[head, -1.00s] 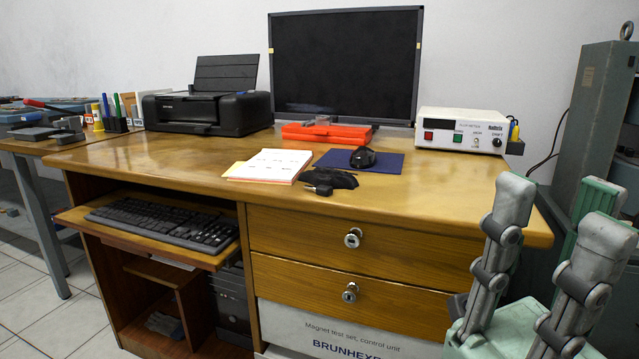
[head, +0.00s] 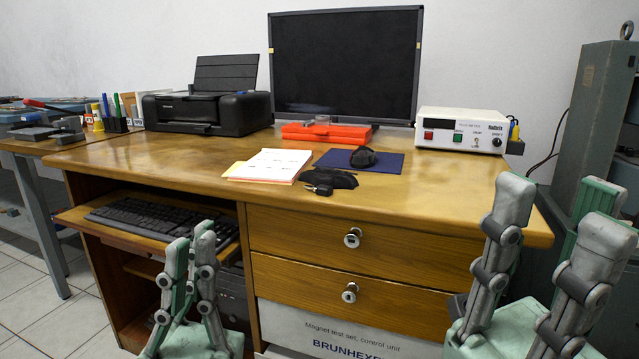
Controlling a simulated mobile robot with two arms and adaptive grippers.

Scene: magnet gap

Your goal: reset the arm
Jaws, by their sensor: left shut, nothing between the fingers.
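My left gripper (head: 190,243) is at the lower left in the head view, in front of the desk's keyboard shelf. Its fingers point up, are close together and hold nothing. It covers part of the keyboard and the dark computer case below. My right gripper (head: 560,200) is at the lower right, in front of the desk's right end. Its fingers point up and stand wide apart, with nothing between them.
The wooden desk (head: 430,205) bears a printer (head: 207,112), a monitor (head: 345,65), papers (head: 268,165), a mouse (head: 363,157) on a blue pad, and a white meter box (head: 461,131). The keyboard (head: 140,217) is on a pulled-out shelf. Drawers (head: 320,235) face me.

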